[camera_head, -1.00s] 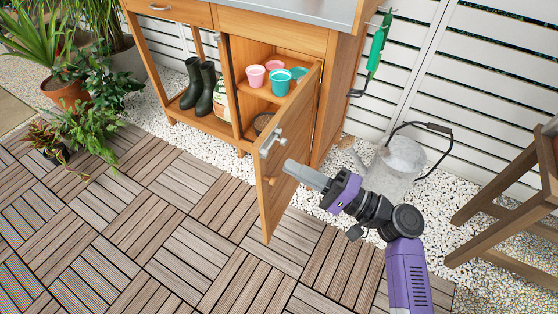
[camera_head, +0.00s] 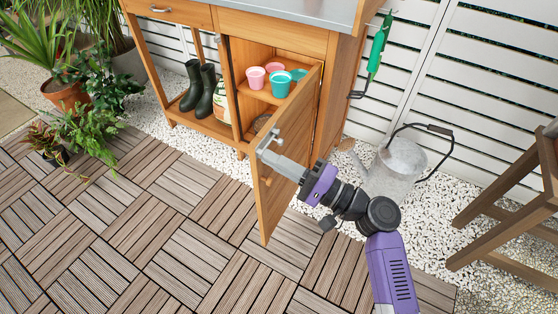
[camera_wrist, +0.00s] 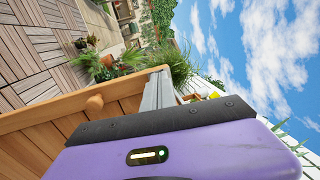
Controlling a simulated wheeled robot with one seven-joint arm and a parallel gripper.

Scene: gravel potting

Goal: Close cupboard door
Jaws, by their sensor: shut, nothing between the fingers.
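The wooden cupboard door (camera_head: 290,150) stands wide open, swung out from the right side of the potting bench's cupboard (camera_head: 272,52). Its outer face, with a small wooden knob, shows in the wrist view (camera_wrist: 95,103). My gripper (camera_head: 268,156) is shut and empty. Its fingers reach across the door's outer side to near its upper free corner, by the metal latch (camera_head: 273,137). I cannot tell whether they touch the door. In the wrist view the grey fingers (camera_wrist: 158,92) lie along the door's edge.
Pink and teal pots (camera_head: 256,77) stand on the cupboard's shelf. Dark boots (camera_head: 200,88) stand on the open lower shelf to the left. A metal watering can (camera_head: 396,165) is right of the door, near a wooden stool or chair (camera_head: 515,190). The deck in front is clear.

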